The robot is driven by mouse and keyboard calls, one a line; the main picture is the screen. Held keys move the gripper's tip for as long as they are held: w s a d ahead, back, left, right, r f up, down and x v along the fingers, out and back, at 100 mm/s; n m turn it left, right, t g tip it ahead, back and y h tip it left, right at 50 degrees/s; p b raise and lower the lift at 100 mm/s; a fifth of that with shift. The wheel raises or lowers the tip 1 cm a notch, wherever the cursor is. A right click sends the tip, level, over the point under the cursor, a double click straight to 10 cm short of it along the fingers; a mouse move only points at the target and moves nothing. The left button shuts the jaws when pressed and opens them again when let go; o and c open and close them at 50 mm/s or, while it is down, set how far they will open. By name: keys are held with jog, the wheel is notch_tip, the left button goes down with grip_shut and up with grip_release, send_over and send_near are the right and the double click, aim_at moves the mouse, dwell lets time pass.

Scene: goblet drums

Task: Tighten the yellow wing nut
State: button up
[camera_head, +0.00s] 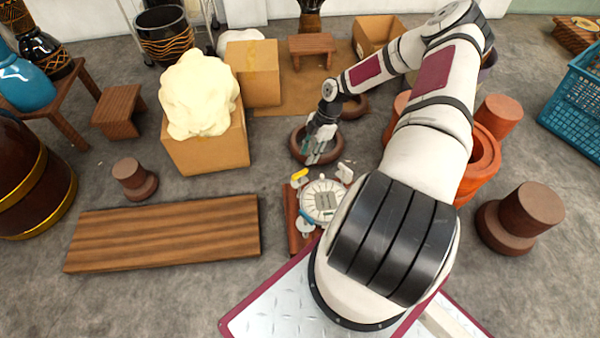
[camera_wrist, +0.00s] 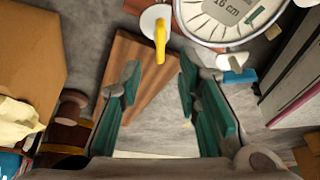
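The yellow wing nut (camera_head: 299,175) sits at the upper left edge of a round, pale dial-faced drum head (camera_head: 321,201). In the wrist view the yellow wing nut (camera_wrist: 160,42) is seen edge-on, long and narrow, on a white disc (camera_wrist: 153,19), beside the drum head (camera_wrist: 222,12). My gripper (camera_head: 320,150) is above and behind the drum in the head view. In the wrist view my gripper (camera_wrist: 160,76) has its teal fingers spread wide, with nothing between them. The yellow wing nut lies just beyond the fingertips, apart from them.
A pale wing nut (camera_head: 345,172) and a blue-and-white one (camera_head: 304,227) also sit around the drum rim. A wooden plank (camera_head: 165,232) lies left. A cardboard box (camera_head: 208,150) bears a cream lump (camera_head: 200,94). Terracotta drums (camera_head: 485,155) stand right of my arm.

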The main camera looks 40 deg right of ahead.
aim_at(300, 172)
jog(key=b+x, duration=0.2)
jog(key=x, duration=0.6)
jog(key=shift+f+b, duration=0.3)
jog(key=shift+c, duration=0.6)
grip_shut()
